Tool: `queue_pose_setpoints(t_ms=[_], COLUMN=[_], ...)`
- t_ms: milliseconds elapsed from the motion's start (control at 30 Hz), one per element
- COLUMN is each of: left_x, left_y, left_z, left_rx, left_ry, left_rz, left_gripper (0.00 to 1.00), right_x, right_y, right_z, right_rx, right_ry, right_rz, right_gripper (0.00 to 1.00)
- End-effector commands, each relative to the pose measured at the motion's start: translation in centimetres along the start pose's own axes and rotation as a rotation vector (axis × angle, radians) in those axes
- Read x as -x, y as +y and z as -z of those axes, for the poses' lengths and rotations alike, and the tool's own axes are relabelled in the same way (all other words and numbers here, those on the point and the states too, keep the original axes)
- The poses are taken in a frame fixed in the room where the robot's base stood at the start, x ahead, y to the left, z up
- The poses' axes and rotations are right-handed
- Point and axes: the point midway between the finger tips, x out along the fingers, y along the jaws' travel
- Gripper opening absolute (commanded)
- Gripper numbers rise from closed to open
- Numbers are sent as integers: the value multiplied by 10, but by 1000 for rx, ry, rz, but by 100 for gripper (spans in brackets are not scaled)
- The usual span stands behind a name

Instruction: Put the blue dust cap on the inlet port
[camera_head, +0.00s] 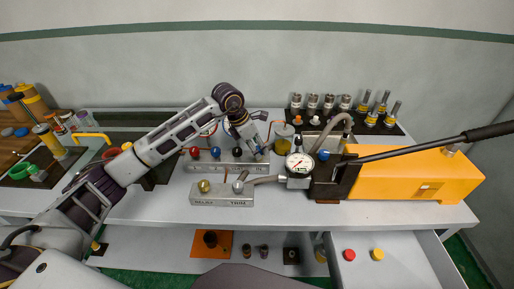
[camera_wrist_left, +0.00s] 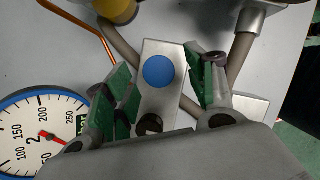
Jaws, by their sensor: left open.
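My left gripper (camera_head: 258,152) reaches in from the left and points down at the right end of the labelled grey block (camera_head: 228,169). In the left wrist view its green-padded fingers (camera_wrist_left: 165,90) are open. A round blue cap (camera_wrist_left: 158,71) shows between them on a pale metal piece, with a gap to the fingers; I cannot tell its height. Other blue round parts are a ball-like one (camera_head: 215,153) on the block and one beside the pump (camera_head: 324,154). I cannot tell which fitting is the inlet port. My right gripper is not in view.
A blue-rimmed gauge (camera_wrist_left: 38,135) is close to the left finger. A white gauge (camera_head: 299,164) and hose stand before the orange pump (camera_head: 415,175) with its long lever. A front block (camera_head: 222,194) carries a brass fitting. An open drawer (camera_head: 400,270) holds red and yellow caps.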

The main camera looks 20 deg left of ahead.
Motion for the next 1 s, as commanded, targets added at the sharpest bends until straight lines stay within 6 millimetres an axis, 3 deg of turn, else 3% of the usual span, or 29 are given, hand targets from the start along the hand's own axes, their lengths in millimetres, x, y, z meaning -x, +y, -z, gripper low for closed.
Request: queue_pose_setpoints(t_ms=[600, 1000], left_x=[63, 71], left_y=[1, 0], left_z=[0, 0], left_rx=[0, 0], left_ry=[-1, -1], left_rz=[-2, 0], left_gripper=[56, 56], right_x=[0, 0], right_y=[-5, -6], right_z=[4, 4], right_rx=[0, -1], right_ry=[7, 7], right_rz=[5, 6], right_gripper=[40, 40])
